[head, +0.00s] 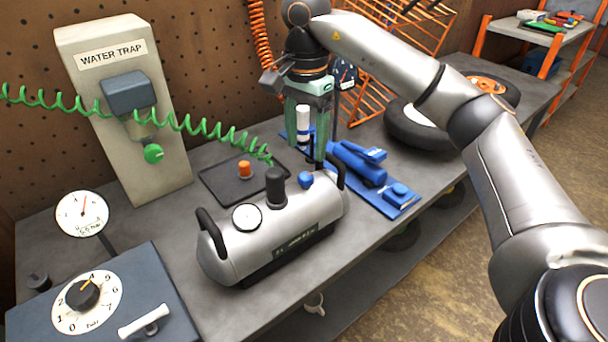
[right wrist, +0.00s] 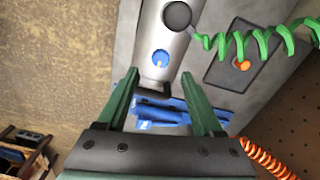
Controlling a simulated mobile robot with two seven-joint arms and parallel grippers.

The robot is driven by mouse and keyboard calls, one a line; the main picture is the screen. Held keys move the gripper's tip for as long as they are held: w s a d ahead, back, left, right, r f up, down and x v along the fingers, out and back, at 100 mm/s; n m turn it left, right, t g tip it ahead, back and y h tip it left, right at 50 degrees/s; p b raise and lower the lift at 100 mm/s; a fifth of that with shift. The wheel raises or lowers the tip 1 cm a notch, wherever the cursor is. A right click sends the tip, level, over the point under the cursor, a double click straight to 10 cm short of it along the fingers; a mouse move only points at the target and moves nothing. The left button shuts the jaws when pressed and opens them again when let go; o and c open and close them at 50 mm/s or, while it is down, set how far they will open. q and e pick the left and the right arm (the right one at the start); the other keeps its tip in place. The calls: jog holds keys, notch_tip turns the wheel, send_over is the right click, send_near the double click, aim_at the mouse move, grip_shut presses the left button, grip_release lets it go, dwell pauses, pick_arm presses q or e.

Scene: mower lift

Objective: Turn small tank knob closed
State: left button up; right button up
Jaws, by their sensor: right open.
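The small tank (head: 318,210) is a silver cylinder lying on the grey workbench, with a black handle at each end. Its blue knob (head: 306,179) sits on top near the right end. In the right wrist view the knob (right wrist: 160,58) lies just beyond and between my fingertips. My right gripper (head: 306,152) has green fingers, points down and is open and empty. It is above and slightly behind the knob, apart from it. It also shows in the right wrist view (right wrist: 160,76). My left gripper is out of view.
A black cap (head: 275,186) with a green coiled hose and a gauge (head: 247,217) stand on the tank. A blue tool (head: 358,163) lies on a blue board behind. An orange knob (head: 245,169) sits on a dark tray. The water trap (head: 165,180) and dial box (head: 150,285) are left.

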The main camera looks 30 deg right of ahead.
aim_at(305, 176)
notch_tip(305, 176, down, 7)
jog(key=shift+f+b, duration=0.1)
jog(key=shift+b, duration=0.45)
jog(key=shift+c, duration=0.4)
grip_shut()
